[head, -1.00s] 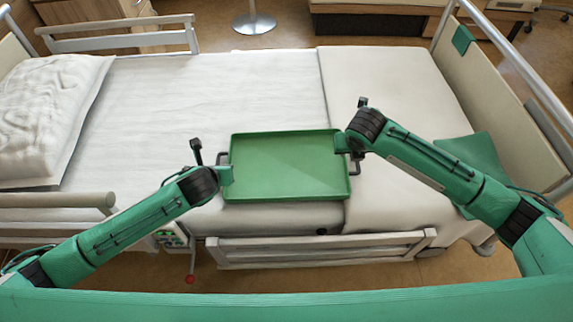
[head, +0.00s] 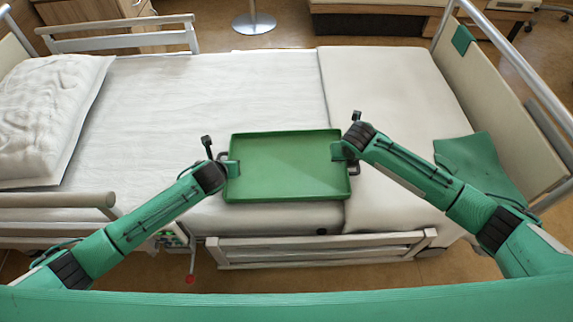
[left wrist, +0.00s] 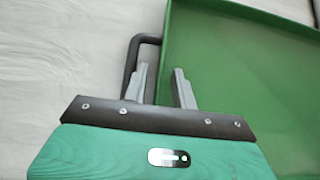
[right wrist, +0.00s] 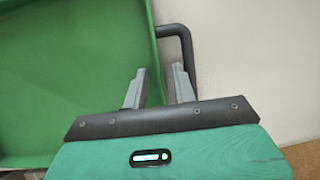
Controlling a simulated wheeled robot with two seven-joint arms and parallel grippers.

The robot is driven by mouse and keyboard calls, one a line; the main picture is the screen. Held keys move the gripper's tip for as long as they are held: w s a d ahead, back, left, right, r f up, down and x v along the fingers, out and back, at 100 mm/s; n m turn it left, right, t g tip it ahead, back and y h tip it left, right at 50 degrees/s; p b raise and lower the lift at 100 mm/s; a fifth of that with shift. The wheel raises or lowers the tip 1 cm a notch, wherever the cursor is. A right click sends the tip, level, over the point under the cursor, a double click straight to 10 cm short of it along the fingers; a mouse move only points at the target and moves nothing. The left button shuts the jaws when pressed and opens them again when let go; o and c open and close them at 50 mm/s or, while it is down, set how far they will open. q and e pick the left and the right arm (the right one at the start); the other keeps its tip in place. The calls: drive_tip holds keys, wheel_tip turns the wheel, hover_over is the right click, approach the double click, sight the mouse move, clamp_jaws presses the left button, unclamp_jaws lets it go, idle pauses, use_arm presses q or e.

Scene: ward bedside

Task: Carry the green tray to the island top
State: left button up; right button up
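The green tray (head: 290,165) lies flat on the bed, with a dark handle at each short end. My left gripper (head: 233,169) is at the tray's left end. In the left wrist view its fingers (left wrist: 162,88) are apart near the left handle (left wrist: 131,58), which passes partly behind one finger. My right gripper (head: 340,152) is at the right end. In the right wrist view its fingers (right wrist: 158,88) are apart near the right handle (right wrist: 187,48), partly hidden by a finger. Neither gripper is closed on a handle. I cannot identify the island top in these views.
The white bed (head: 190,95) has a pillow (head: 50,115) at the left and a lowered near side rail (head: 320,248). A green cloth or pad (head: 475,163) lies at the right, by the end board (head: 510,110). The bed's middle behind the tray is clear.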

use_arm(q)
clamp_jaws()
use_arm(e)
clamp_jaws()
idle(0.9)
